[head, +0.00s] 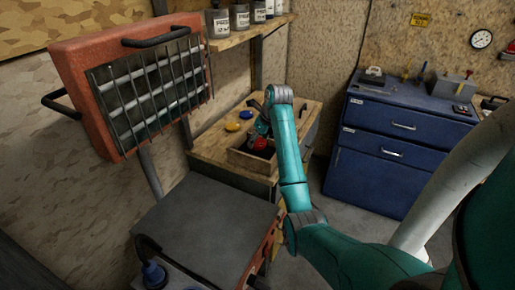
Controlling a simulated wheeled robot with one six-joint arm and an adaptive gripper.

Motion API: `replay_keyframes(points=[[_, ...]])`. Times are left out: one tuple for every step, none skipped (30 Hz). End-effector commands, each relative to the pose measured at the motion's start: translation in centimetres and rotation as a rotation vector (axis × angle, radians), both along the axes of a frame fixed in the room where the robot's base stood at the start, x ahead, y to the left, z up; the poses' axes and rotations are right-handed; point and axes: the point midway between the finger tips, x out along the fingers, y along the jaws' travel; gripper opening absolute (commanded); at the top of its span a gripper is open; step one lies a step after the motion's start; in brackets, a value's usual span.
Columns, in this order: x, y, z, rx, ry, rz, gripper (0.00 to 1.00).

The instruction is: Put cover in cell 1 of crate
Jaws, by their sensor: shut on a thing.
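The wooden crate (244,162) stands on the wooden workbench in the middle of the view. Its cells are small and dark here, and I cannot tell their dividers apart. My gripper (262,132) points down over the crate, partly hidden by my own arm. It is shut on a red thing, which looks like the cover (261,143), at the crate's opening. I cannot tell whether the cover touches the crate floor or which cell it is over.
A yellow disc (232,127) and a blue disc (246,115) lie on the workbench (212,142) behind the crate. A shelf with bottles (241,19) hangs above. A red lamp panel (140,88) stands left, a blue cabinet (400,145) right.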

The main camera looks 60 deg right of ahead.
Motion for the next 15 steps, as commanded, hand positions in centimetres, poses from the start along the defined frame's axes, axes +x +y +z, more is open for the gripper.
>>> replay_keyframes(points=[[0.0,0.0,-0.2,0.0,0.0,0.0,0.28],[0.0,0.0,-0.4,0.0,0.0,0.0,0.28],[0.0,0.0,-0.7,0.0,0.001,0.0,0.28],[0.0,0.0,-1.0,0.001,0.001,0.0,0.28],[0.0,0.0,-1.3,0.001,0.001,0.0,0.28],[0.0,0.0,-1.8,0.0,0.001,0.0,0.28],[0.0,0.0,-2.3,0.001,0.002,0.0,0.28],[0.0,0.0,-2.7,0.001,0.002,0.0,0.28],[0.0,0.0,-3.3,0.001,0.002,0.0,0.28],[0.0,0.0,-3.5,0.0,0.001,0.0,0.28],[0.0,0.0,-3.8,0.0,0.0,0.001,0.28],[0.0,0.0,-3.9,-0.001,0.0,0.001,0.28],[0.0,0.0,-3.9,-0.001,-0.001,0.001,0.28],[0.0,0.0,-3.9,-0.001,-0.001,0.001,0.28],[0.0,0.0,-3.9,-0.001,-0.001,0.001,0.28]])
